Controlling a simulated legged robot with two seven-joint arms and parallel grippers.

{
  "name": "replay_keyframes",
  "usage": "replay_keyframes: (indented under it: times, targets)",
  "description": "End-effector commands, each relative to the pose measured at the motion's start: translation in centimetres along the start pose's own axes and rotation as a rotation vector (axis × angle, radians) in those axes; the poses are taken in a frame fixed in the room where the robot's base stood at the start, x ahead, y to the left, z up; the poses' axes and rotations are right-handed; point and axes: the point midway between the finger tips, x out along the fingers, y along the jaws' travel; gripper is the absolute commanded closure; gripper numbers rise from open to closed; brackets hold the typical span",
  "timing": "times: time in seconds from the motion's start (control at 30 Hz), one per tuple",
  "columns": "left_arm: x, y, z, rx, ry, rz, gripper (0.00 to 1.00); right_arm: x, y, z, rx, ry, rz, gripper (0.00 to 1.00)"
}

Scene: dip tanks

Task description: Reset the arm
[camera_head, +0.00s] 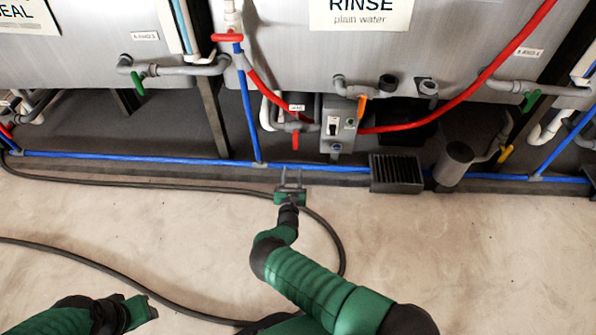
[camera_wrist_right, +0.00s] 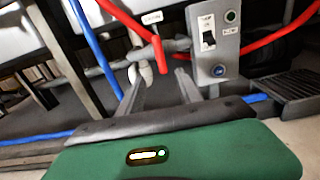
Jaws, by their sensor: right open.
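My right gripper (camera_head: 291,172) reaches forward over the floor, pointing at the pipework under the rinse tank (camera_head: 440,45). In the right wrist view its two grey fingers (camera_wrist_right: 158,88) stand apart with nothing between them. Beyond them are a red valve handle (camera_wrist_right: 158,54) on a grey pipe and a grey switch box (camera_wrist_right: 214,45). I cannot tell from these views how far the fingertips are from them. My left gripper (camera_head: 140,312) is low at the left of the head view, over the floor; its jaws are not clear.
A blue pipe (camera_head: 130,157) runs along the base of the tanks. A dark ribbed box (camera_head: 397,173) and a grey cylinder (camera_head: 453,163) stand right of my right gripper. Dark cables (camera_head: 120,280) cross the floor near my arms. The right floor (camera_head: 520,260) is clear.

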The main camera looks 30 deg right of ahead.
Motion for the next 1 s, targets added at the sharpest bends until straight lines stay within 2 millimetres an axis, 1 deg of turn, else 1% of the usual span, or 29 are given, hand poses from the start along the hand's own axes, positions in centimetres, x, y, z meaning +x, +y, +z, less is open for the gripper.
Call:
replay_keyframes:
  times: [0.1,0.47,0.57,0.63,0.67,0.73,0.77,0.8,0.83,0.87,0.9,0.97,1.0]
  targets:
    - [0.0,0.0,0.0,0.0,0.0,0.0,0.64,-0.1,0.2,0.0,0.0,0.0,-0.001,0.58]
    - [0.0,0.0,0.0,0.0,0.0,0.0,0.64,-0.2,0.2,0.0,0.0,0.0,-0.002,0.58]
    - [0.0,0.0,0.0,0.0,0.0,0.0,0.64,0.0,-0.2,0.5,0.01,0.0,-0.02,0.58]
    - [-0.2,0.0,-0.1,0.0,0.0,0.0,0.64,0.5,-1.6,1.9,0.052,0.003,-0.092,0.58]
    - [-0.3,0.0,-0.1,0.0,0.0,0.0,0.64,0.7,-2.7,2.8,0.083,0.006,-0.144,0.58]
    - [-0.6,0.0,-0.2,0.0,0.0,0.0,0.64,0.8,-6.5,5.7,0.198,0.023,-0.324,0.58]
    - [-0.7,0.0,-0.2,0.0,0.0,0.0,0.64,0.4,-8.4,6.8,0.263,0.036,-0.418,0.58]
    - [-0.9,0.0,-0.2,0.0,0.0,0.0,0.64,-0.6,-10.8,8.1,0.359,0.06,-0.546,0.58]
    - [-1.0,0.0,-0.3,0.0,0.0,0.0,0.64,-1.8,-12.4,8.9,0.434,0.081,-0.642,0.58]
    - [-1.1,0.0,-0.3,0.0,0.0,0.0,0.64,-3.1,-13.6,9.6,0.512,0.106,-0.732,0.58]
    - [-1.3,0.0,-0.3,0.0,0.0,0.0,0.64,-5.1,-14.8,10.3,0.618,0.141,-0.847,0.58]
    - [-1.5,0.0,-0.4,0.0,0.0,0.0,0.64,-8.6,-15.7,11.2,0.783,0.199,-1.005,0.58]
    - [-1.7,0.0,-0.4,0.0,0.0,0.0,0.64,-11.0,-15.6,11.9,0.893,0.241,-1.102,0.58]
